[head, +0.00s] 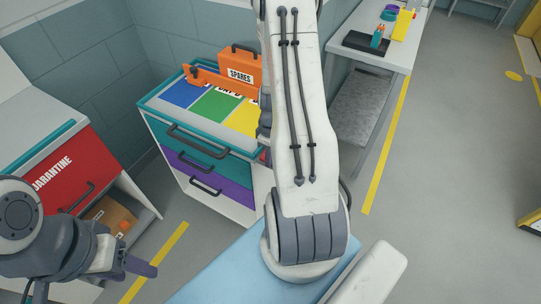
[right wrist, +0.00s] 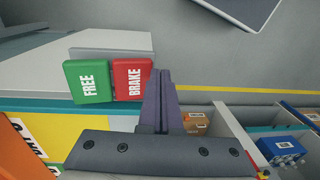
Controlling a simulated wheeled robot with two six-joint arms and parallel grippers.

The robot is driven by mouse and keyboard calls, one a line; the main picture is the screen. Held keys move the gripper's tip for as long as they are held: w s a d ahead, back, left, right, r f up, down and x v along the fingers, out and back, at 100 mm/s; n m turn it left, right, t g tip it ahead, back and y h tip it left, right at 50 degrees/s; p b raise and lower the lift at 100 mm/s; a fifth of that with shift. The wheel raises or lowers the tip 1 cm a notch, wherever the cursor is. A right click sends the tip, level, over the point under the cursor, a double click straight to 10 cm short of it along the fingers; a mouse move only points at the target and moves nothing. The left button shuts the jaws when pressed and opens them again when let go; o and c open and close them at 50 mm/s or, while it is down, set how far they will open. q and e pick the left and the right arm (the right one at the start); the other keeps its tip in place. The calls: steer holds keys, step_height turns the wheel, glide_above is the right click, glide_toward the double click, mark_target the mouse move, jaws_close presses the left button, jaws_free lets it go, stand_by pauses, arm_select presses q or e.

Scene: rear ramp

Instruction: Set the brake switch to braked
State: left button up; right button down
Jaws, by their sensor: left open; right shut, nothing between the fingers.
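The brake switch shows in the right wrist view as a green FREE pad (right wrist: 88,82) beside a red BRAKE pad (right wrist: 131,78) on a pale grey block. I cannot tell for sure which pad sits lower. My right gripper (right wrist: 160,73) is shut and empty, its fingertips close to the right edge of the red pad; whether they touch it is unclear. In the head view my right arm hides the switch and the right gripper. My left gripper (head: 140,266) is open and empty at the lower left, away from the switch.
A drawer cabinet (head: 200,160) with coloured top panels carries an orange SPARES case (head: 240,70). A red QUARANTINE bin (head: 60,175) stands left. A grey bench (head: 375,60) with a black tray stands behind. Floor at right (head: 450,170) is clear.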

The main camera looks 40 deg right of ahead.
steer(key=shift+a+f, duration=0.1)
steer(key=shift+f, duration=0.1)
step_height(320, 180, up, 14)
steer(key=a+p, duration=0.2)
steer(key=shift+s+a, duration=0.35)
steer(key=shift+s, duration=0.1)
stand_by(0.5)
